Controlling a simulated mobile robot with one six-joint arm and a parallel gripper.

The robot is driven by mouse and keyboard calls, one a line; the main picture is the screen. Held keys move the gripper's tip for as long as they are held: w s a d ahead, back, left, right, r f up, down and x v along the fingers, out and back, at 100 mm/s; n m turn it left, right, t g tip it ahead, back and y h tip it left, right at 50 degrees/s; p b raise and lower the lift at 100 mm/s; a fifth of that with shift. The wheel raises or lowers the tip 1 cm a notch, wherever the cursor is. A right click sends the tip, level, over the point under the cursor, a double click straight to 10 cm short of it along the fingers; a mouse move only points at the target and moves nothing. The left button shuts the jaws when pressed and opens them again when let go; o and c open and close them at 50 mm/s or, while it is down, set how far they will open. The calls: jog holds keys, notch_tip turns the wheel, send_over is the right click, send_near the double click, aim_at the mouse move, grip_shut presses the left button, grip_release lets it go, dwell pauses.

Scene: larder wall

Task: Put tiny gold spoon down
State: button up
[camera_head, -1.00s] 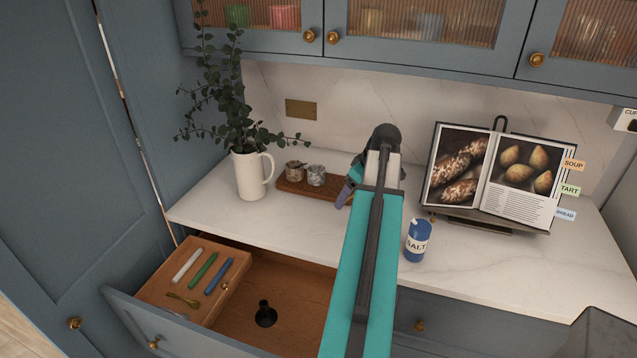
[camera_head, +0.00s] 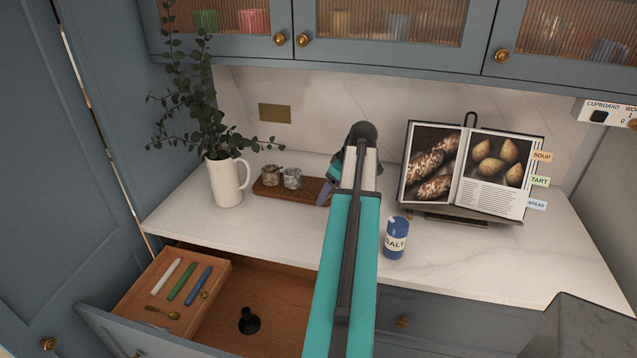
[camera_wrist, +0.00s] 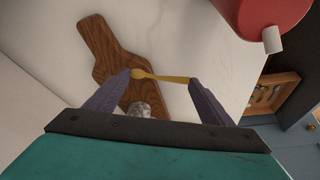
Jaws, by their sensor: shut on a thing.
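A tiny gold spoon (camera_wrist: 165,77) lies across the gap between my gripper's dark fingertips in the wrist view. My gripper (camera_wrist: 161,79) is shut on it, apparently end to end, above the counter beside the wooden board (camera_wrist: 98,48). In the head view my gripper (camera_head: 327,192) is at the right end of the board (camera_head: 265,190), mostly behind my arm, and the spoon is hidden there. Two small jars stand on the board: a left one (camera_head: 271,176) and a right one (camera_head: 292,179). I cannot tell how high the spoon is above the counter.
An open drawer (camera_head: 215,347) at lower left holds a tray with coloured sticks and a gold utensil (camera_head: 163,312). A white jug (camera_head: 226,183), salt tin (camera_head: 396,240) and cookbook (camera_head: 465,170) stand on the counter. A red object (camera_wrist: 262,15) is at the wrist view's top.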

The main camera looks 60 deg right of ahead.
jog(key=shift+w+d+f+b, duration=0.15)
jog(key=shift+w+d+f, duration=0.05)
jog(key=shift+w+d, duration=1.2)
jog(key=shift+w+d+f+b, duration=0.2)
jog(key=shift+w+d, duration=1)
jog(key=shift+w, duration=0.4)
jog(key=shift+w+d+f+b, duration=0.1)
jog(key=shift+w+d+f, duration=0.1)
jog(key=shift+w+d, duration=1.2)
jog(key=shift+w+a, duration=0.1)
jog(key=shift+w, duration=0.05)
jog(key=shift+w+d, duration=0.3)
jog(key=shift+d, duration=0.05)
jog(key=shift+a+f+b, duration=0.1)
jog(key=shift+f+b, duration=0.65)
jog(key=shift+f, duration=1)
jog(key=shift+f, duration=0.15)
jog(key=o, duration=1.3)
